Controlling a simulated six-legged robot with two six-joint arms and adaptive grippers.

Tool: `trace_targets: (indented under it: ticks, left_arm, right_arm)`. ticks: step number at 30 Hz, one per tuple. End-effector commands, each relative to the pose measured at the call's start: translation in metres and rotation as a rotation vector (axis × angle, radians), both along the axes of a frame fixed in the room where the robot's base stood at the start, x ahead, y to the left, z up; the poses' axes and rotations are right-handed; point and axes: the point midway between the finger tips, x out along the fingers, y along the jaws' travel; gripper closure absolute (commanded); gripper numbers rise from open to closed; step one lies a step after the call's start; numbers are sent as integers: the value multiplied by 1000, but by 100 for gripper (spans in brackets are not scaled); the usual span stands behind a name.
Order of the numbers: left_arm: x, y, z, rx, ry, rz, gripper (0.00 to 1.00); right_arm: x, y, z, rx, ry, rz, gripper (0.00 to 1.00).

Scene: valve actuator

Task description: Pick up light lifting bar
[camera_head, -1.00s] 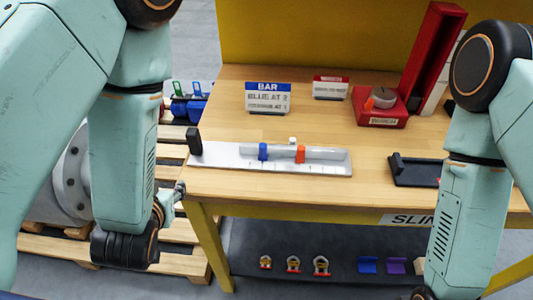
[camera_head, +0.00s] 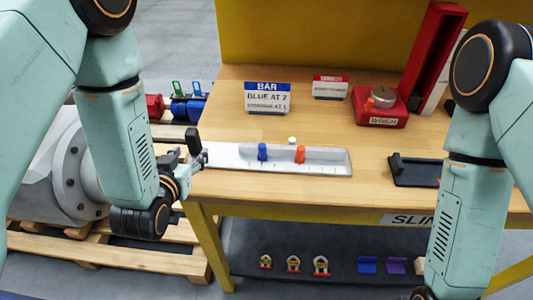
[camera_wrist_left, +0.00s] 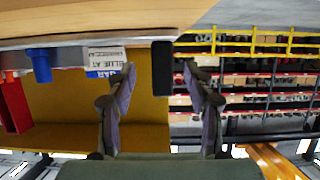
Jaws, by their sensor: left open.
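A pale grey bar (camera_head: 281,153), which looks like the light lifting bar, lies lengthwise on a white tray (camera_head: 325,171) on the bench. A blue piece (camera_head: 262,152) and an orange piece (camera_head: 300,154) sit on it. A black upright block (camera_head: 194,141) stands at the tray's left end. My left gripper (camera_head: 200,160) is at that left end, beside the black block. In the left wrist view its two fingers (camera_wrist_left: 160,90) are apart and empty, with the black block (camera_wrist_left: 162,68) ahead between them. My right gripper is out of view; only its arm shows.
A blue-headed BAR sign (camera_head: 267,97) and a red-headed sign (camera_head: 330,87) stand behind the tray. A red WINCH unit (camera_head: 381,107) is at back right. A black holder (camera_head: 413,170) lies right of the tray. Shackles and colored blocks rest on the lower shelf (camera_head: 330,245).

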Motion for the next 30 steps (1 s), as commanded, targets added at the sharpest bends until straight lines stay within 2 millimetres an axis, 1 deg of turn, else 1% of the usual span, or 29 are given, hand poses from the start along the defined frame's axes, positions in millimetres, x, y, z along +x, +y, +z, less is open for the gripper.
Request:
trace_targets:
  ticks: [5, 10, 15, 18, 24, 30]
  left_arm:
    - [11, 0, -3, -1, -1, 1, 47]
    - [36, 1, -8, 0, -4, 1, 47]
    - [52, 1, -16, 1, 1, 1, 47]
    - [56, 1, -17, 1, 0, 1, 47]
    - [56, 1, -17, 0, 1, 1, 47]
    - [56, 1, -17, 0, 0, 1, 64]
  right_arm:
    - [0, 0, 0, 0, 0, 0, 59]
    - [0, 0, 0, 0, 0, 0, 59]
    - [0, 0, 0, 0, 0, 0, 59]
    - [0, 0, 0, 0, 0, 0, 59]
    - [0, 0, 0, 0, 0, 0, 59]
    - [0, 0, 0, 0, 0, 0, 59]
